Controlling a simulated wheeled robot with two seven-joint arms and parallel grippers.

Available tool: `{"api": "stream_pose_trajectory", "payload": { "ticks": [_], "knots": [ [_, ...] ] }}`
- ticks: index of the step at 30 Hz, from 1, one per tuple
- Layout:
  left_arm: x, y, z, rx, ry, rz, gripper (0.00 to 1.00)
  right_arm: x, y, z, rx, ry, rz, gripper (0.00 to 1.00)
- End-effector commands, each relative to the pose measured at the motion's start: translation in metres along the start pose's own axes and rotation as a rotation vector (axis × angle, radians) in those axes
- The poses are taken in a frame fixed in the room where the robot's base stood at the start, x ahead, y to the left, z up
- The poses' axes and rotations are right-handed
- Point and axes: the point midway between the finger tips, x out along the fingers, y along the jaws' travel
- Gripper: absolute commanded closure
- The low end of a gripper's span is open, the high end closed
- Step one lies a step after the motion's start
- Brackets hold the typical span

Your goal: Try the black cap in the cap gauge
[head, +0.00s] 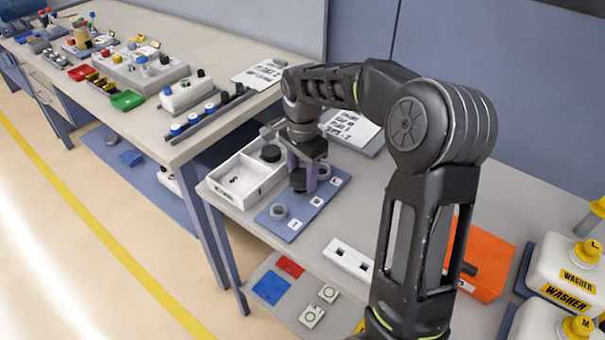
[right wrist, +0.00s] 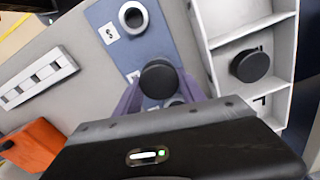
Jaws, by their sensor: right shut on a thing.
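My right gripper (head: 304,176) is shut on a black cap (head: 298,182), holding it over the blue cap gauge (head: 296,230). In the right wrist view the black cap (right wrist: 159,78) sits between the purple fingertips (right wrist: 160,92). The gauge has grey rings with white labels. A front ring (head: 278,212) is open and empty, and it also shows in the right wrist view (right wrist: 134,17). Another ring (head: 323,171) is beyond the gripper. A ring near the held cap is partly hidden, so I cannot tell whether the cap touches it. My left gripper is out of view.
A white divided tray (head: 219,190) stands left of the gauge, with another black cap (head: 270,153) in its middle compartment. Printed sheets (head: 352,128) lie behind.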

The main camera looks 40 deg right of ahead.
Motion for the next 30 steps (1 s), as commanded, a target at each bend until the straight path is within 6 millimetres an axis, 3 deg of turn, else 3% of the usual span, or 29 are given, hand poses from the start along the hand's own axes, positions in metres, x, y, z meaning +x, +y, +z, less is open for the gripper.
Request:
{"api": "stream_pose_trajectory", "payload": {
  "ticks": [22, 23, 30],
  "knots": [
    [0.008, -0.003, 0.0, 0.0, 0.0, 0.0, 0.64, 0.013, 0.0, 0.0, 0.0, 0.0, 0.001, 0.97],
    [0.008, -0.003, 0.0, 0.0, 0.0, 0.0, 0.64, 0.012, 0.0, 0.0, 0.0, 0.0, 0.0, 0.51],
    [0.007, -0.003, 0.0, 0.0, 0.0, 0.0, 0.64, 0.011, 0.0, 0.0, 0.0, 0.0, 0.0, 0.32]
  ]
}}
